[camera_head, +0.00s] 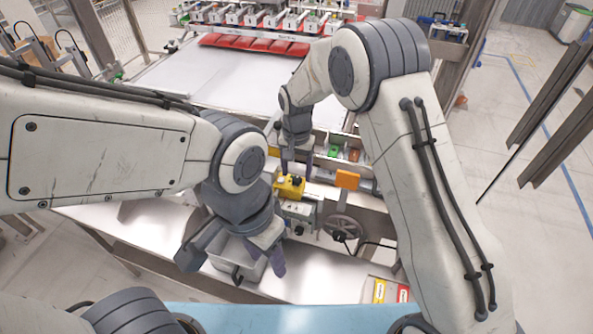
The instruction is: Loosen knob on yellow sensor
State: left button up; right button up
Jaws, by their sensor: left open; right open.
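The yellow sensor (289,188) sits near the middle of the view, on the machine's front rail. Its knob is too small to make out clearly. My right gripper (296,165) is open, pointing down just above and behind the sensor; I cannot tell whether it touches it.
A handwheel (342,228) stands right of the sensor, with an orange block (347,179) above it. Yellow and red labelled boxes (390,291) lie at the lower right. Behind is a white work surface (215,78) with a row of red units (255,44).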

jog(key=shift+f, duration=0.95)
grip_shut()
